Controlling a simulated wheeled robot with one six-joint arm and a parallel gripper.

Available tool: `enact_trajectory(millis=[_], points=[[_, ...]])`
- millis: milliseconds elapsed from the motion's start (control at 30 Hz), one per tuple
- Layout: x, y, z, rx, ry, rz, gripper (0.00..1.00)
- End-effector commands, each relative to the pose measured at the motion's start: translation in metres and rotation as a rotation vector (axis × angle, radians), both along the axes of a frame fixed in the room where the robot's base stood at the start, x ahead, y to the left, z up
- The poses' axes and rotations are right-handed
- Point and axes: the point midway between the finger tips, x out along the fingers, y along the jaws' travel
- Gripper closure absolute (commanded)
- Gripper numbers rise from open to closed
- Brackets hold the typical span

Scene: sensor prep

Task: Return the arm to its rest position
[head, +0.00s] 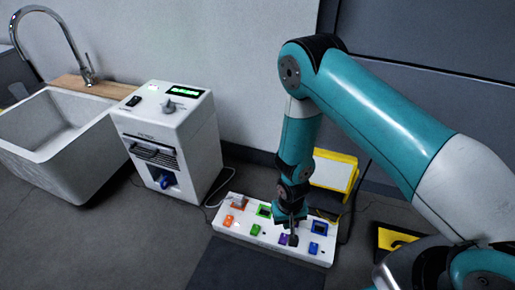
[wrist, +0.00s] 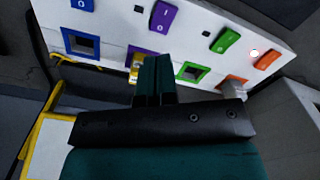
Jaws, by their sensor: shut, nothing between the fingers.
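My arm reaches down from the right in the head view. My gripper (head: 292,240) is over the white switch panel (head: 238,234), near its purple switch (head: 283,239). In the wrist view, my gripper's two fingers (wrist: 154,62) are together with nothing between them. They point at the panel (wrist: 118,22) between the blue-framed socket (wrist: 80,43) and the green-framed socket (wrist: 192,72). A yellow part (wrist: 135,66) beside the fingers is partly hidden by them. I cannot tell whether the fingertips touch the panel.
The panel also carries an orange switch (head: 228,221), a green switch (head: 255,229) and a blue switch (head: 313,248). A white machine (head: 172,140) and a sink (head: 55,140) stand left. A yellow-and-white box (head: 334,171) stands behind my gripper.

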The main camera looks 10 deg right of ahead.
Motion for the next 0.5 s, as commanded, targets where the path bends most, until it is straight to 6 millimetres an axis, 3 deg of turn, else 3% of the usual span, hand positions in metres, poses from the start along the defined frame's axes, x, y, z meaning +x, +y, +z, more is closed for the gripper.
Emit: enact_trajectory(millis=[167, 267, 500], points=[[0.003, 0.002, 0.008, 0.005, -0.002, 0.002, 1.0], [0.01, 0.008, 0.034, 0.022, -0.007, 0.011, 1.0], [0.026, 0.031, 0.153, 0.106, -0.016, 0.074, 1.0]])
